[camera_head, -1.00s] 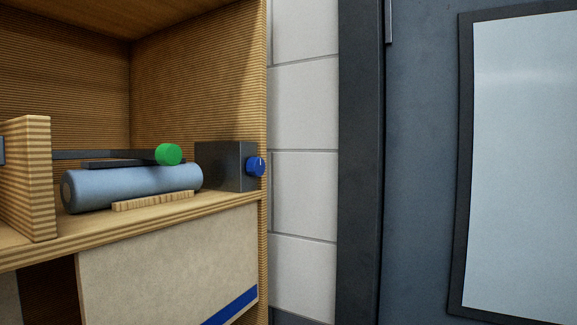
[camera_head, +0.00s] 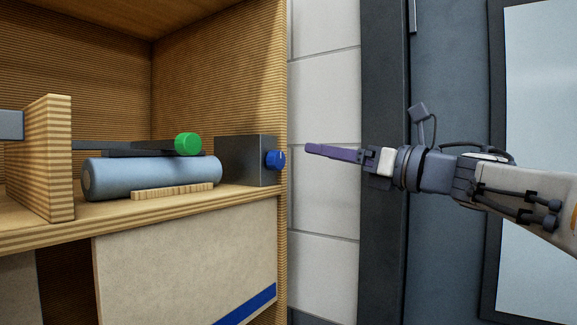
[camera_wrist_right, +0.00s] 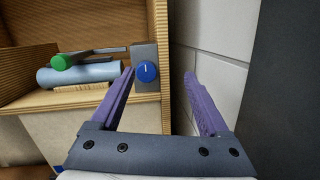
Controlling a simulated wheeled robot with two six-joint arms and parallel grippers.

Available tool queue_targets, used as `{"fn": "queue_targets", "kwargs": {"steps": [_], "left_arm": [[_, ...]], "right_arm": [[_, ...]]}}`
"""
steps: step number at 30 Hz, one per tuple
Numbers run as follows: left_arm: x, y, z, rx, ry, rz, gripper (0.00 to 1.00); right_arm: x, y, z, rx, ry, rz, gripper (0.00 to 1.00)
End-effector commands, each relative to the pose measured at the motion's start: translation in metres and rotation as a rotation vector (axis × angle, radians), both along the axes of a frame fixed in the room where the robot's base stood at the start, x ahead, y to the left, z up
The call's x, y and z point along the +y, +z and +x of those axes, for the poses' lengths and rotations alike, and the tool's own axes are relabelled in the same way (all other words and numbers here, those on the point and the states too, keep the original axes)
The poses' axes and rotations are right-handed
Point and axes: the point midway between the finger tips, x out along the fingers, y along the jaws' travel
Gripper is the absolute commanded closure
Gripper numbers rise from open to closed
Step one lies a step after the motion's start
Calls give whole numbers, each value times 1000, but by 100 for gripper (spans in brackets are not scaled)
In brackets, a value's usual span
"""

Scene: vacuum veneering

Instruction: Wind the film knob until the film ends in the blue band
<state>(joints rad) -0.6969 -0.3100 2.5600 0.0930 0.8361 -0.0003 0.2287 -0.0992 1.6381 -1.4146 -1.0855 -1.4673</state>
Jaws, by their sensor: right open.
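The blue knob (camera_head: 275,160) with a pale pointer mark sits on the right side of a dark grey box (camera_head: 240,160) on the wooden shelf. My right gripper (camera_head: 308,149) points left at it from the right, open and empty, with a small gap between fingertips and knob. In the right wrist view the knob (camera_wrist_right: 147,72) appears between the purple fingers, nearer the left one. A beige sheet or panel (camera_head: 185,255) below the shelf has a blue band (camera_head: 246,304) across its lower right corner; I cannot tell where any film ends. My left gripper is out of view.
A grey-blue roll (camera_head: 150,177) lies on the shelf behind a ribbed wooden strip (camera_head: 172,191), with a green knob (camera_head: 188,144) above it. An upright wooden board (camera_head: 48,160) stands at left. White wall (camera_head: 322,90) and a dark post (camera_head: 384,270) are right of the cabinet.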

Motion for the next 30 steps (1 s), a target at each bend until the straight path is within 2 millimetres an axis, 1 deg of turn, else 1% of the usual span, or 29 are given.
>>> {"fn": "queue_targets", "kwargs": {"steps": [1,3,6,9,11,14,18,24,30], "left_arm": [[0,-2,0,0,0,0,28],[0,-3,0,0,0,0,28],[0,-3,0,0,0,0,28],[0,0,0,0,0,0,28],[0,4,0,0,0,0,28],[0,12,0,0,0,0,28],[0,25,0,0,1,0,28],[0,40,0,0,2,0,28],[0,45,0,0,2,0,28]], "right_arm": [[-6,-2,-6,-57,19,-95,21],[-10,-6,-15,-116,49,-200,21],[-13,-11,-23,-165,82,-294,21],[-10,-12,-24,-181,98,-330,21],[-5,-11,-21,-183,102,-334,21],[9,-10,-13,-182,105,-332,21],[32,-9,2,-181,105,-329,21],[59,-10,21,-180,104,-329,21],[72,-12,30,-181,99,-329,21]]}}
